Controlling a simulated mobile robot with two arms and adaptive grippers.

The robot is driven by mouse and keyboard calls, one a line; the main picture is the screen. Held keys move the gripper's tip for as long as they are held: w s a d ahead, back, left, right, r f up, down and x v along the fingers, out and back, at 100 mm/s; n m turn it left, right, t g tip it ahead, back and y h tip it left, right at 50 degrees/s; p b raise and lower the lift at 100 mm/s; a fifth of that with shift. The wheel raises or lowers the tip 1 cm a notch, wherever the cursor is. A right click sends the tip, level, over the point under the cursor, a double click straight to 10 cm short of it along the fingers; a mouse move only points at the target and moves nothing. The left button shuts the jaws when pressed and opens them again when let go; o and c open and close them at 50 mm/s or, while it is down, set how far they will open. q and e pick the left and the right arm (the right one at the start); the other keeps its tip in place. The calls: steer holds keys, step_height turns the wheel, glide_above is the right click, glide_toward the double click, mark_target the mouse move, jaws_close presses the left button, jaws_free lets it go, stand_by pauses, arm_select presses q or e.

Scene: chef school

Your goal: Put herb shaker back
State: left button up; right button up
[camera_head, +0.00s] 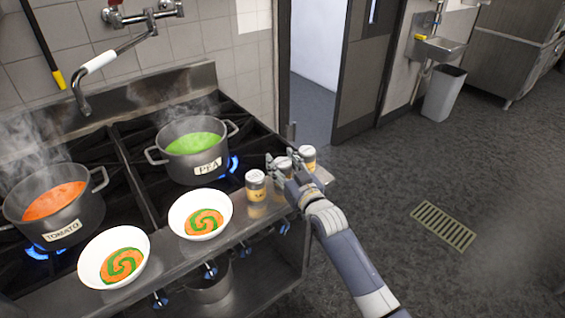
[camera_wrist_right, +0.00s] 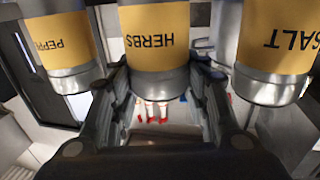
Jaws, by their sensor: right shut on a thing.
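The herb shaker, with a yellow HERBS label (camera_wrist_right: 152,38) and a metal lid, is between the fingers of my right gripper (camera_wrist_right: 160,100) in the wrist view. In the head view my right gripper (camera_head: 284,172) is shut on this middle shaker (camera_head: 283,163) at the stove's right front corner. A shaker (camera_head: 256,186) stands to its left and another (camera_head: 308,157) to its right. In the wrist view a PEPPER shaker (camera_wrist_right: 62,40) and a SALT shaker (camera_wrist_right: 280,40) flank it, apart from it. Whether the herb shaker's base touches the surface is hidden. My left gripper is out of view.
Two white bowls (camera_head: 114,258) (camera_head: 201,213) of swirled soup stand on the stove's front ledge. A steaming tomato pot (camera_head: 60,218) and a pea pot (camera_head: 192,165) sit over blue flames. Floor to the right of the stove is clear, apart from a drain grate (camera_head: 442,226).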

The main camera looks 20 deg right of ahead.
steer(key=o, duration=1.2)
steer(key=s, duration=0.4)
steer(key=s+d+b, duration=0.1)
steer(key=s, duration=0.7)
steer(key=shift+d+r+b, duration=0.1)
steer(key=shift+d+b, duration=0.2)
steer(key=shift+d, duration=0.1)
